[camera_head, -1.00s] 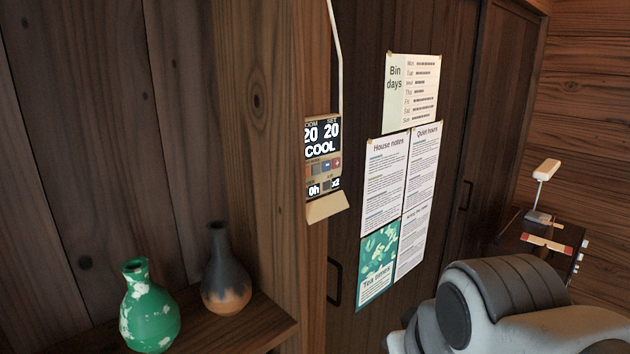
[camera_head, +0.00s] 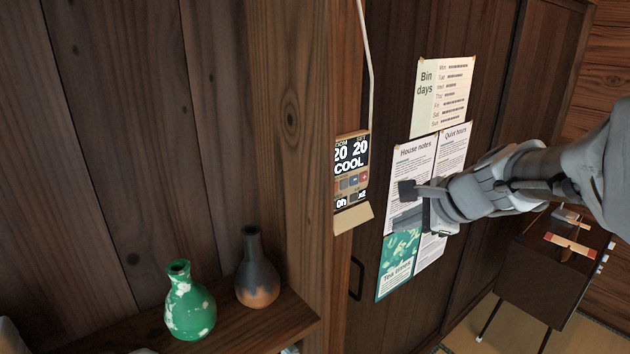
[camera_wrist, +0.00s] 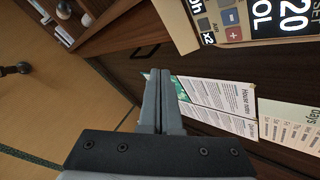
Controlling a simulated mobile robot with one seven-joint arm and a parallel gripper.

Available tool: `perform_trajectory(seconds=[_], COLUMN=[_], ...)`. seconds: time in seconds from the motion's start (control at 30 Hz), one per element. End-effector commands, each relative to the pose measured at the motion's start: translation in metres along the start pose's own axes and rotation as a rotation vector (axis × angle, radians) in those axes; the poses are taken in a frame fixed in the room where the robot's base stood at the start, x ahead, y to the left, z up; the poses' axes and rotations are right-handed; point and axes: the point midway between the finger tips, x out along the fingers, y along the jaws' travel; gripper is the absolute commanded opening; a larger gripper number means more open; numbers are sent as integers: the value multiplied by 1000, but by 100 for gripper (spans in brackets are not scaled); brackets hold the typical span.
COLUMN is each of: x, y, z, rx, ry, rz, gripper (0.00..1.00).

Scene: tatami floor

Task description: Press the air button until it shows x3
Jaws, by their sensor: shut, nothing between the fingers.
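The control panel (camera_head: 350,168) is mounted on the wooden post. Its screen reads 20, 20 and COOL, with 0h and x2 at the bottom. In the wrist view the panel (camera_wrist: 243,22) shows at the top right, turned on its side. The air button (camera_wrist: 204,25) is a small dark square beside the x2 readout. My gripper (camera_head: 400,205) is to the right of the panel and apart from it, in front of the posted papers. In the wrist view my gripper (camera_wrist: 160,75) has its fingers together and empty, below and left of the panel.
Papers (camera_head: 412,180) hang on the dark door behind my gripper. A green vase (camera_head: 188,305) and a dark vase (camera_head: 257,272) stand on a shelf at lower left. A cable (camera_head: 367,60) runs up from the panel. A small dark table (camera_head: 540,270) stands at right.

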Motion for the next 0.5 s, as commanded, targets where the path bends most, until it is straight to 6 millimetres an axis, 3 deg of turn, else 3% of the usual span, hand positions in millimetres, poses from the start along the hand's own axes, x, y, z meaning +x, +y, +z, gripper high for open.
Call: perform_trajectory(seconds=[0.5], x=[4], y=[-4], z=[3], rx=[13], ry=[-4], rz=[-1], gripper=[0])
